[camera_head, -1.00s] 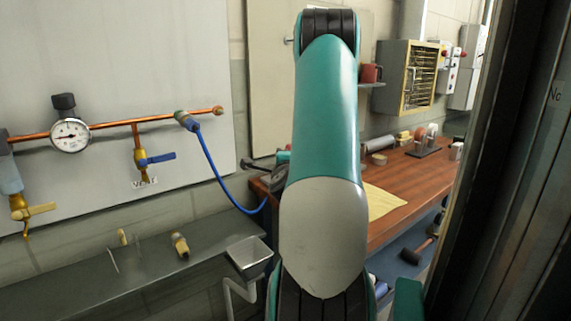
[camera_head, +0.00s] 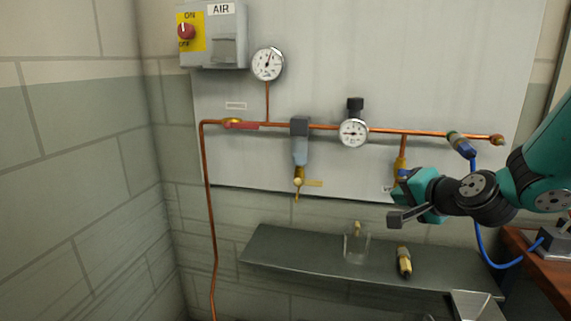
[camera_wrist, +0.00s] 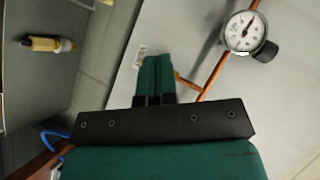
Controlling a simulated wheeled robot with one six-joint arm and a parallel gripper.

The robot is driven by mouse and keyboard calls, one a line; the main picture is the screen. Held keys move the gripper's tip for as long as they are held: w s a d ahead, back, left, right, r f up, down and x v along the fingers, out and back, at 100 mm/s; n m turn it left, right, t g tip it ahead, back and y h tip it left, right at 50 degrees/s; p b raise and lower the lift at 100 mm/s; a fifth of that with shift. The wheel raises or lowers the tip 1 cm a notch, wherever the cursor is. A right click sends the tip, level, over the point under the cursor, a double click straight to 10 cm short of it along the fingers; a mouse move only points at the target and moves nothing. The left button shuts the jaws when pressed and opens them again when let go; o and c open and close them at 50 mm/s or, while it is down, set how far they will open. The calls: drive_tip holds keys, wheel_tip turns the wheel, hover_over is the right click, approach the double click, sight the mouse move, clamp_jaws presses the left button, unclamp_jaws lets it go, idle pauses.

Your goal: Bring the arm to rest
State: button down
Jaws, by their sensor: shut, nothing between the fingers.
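My gripper (camera_wrist: 155,62) is shut and empty in the wrist view, its two green fingers side by side. In the head view my gripper (camera_head: 412,188) is at the right, in front of the lower part of the brass vent valve (camera_head: 400,165). It hides part of that valve, and I cannot tell whether they touch. My teal arm (camera_head: 545,165) is bent and comes in from the right edge.
A wall panel carries copper pipe (camera_head: 330,127), gauges (camera_head: 267,63) and a blue hose (camera_head: 483,250). Below, a grey shelf (camera_head: 290,258) holds a clear beaker (camera_head: 356,246) and a yellow-and-black fitting (camera_head: 404,261). A wooden bench (camera_head: 545,265) is at the right.

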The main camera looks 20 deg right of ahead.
drive_tip(key=s+a+r+n+g+y+p, duration=0.1)
drive_tip(key=s+a+n+g+y, duration=0.25)
drive_tip(key=a+n, duration=0.45)
drive_tip(key=s+a+n+g+y, duration=0.25)
drive_tip(key=s+a+g, duration=0.2)
drive_tip(key=a, duration=0.75)
drive_tip(key=s+a+n+g+h, duration=0.1)
drive_tip(key=s+a+n+g, duration=0.1)
drive_tip(key=s+n, duration=0.2)
drive_tip(key=s+a+r+n+g+h, duration=0.1)
drive_tip(key=s+n, duration=0.4)
drive_tip(key=s, duration=0.5)
drive_tip(key=shift+s+a+r+g+h+p, duration=0.3)
drive_tip(key=shift+a+g+p, duration=0.15)
drive_tip(key=shift+a+g, duration=0.6)
drive_tip(key=shift+w+d, duration=0.1)
drive_tip(key=shift+d, duration=0.2)
